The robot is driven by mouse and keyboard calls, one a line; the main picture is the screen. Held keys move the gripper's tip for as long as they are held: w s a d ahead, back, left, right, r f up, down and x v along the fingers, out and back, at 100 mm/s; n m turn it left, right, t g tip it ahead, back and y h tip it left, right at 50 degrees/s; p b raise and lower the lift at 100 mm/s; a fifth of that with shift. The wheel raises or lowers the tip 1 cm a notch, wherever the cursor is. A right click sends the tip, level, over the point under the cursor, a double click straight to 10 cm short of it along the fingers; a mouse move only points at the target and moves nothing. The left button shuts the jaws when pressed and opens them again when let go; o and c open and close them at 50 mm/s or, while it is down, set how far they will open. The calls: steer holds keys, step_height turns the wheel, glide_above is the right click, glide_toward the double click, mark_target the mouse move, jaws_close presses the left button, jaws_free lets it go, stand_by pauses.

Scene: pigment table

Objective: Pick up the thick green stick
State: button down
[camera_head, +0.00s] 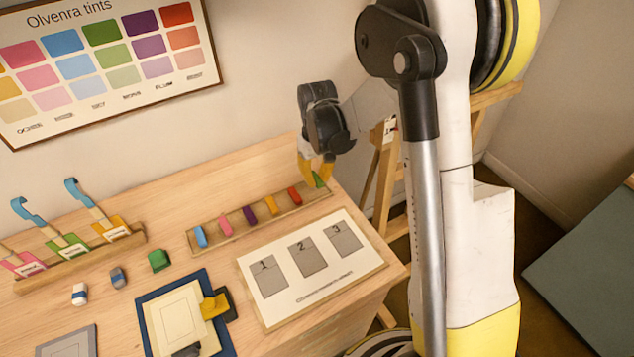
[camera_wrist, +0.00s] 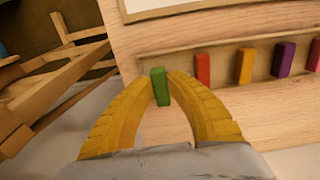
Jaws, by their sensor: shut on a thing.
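The thick green stick (camera_wrist: 160,87) is held between the yellow fingertips of my gripper (camera_wrist: 161,78) in the wrist view. In the head view my gripper (camera_head: 316,168) is at the right end of the stick rack, and the green stick (camera_head: 318,180) shows at its fingertips. The stick looks upright. Whether its lower end touches the rack or is clear of it I cannot tell.
The wooden rack (camera_head: 210,237) also holds blue, pink, purple, orange and red sticks to the left of my gripper. A white numbered board (camera_head: 285,310) lies in front. A green block (camera_head: 159,261) sits left of the rack. A wooden easel (camera_head: 377,190) stands right of the table.

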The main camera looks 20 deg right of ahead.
steer(key=s+d+r+p, duration=0.3)
steer(key=s+d+r, duration=0.4)
steer(key=s+r, duration=0.1)
steer(key=shift+s+d, duration=0.25)
steer(key=shift+s, duration=0.25)
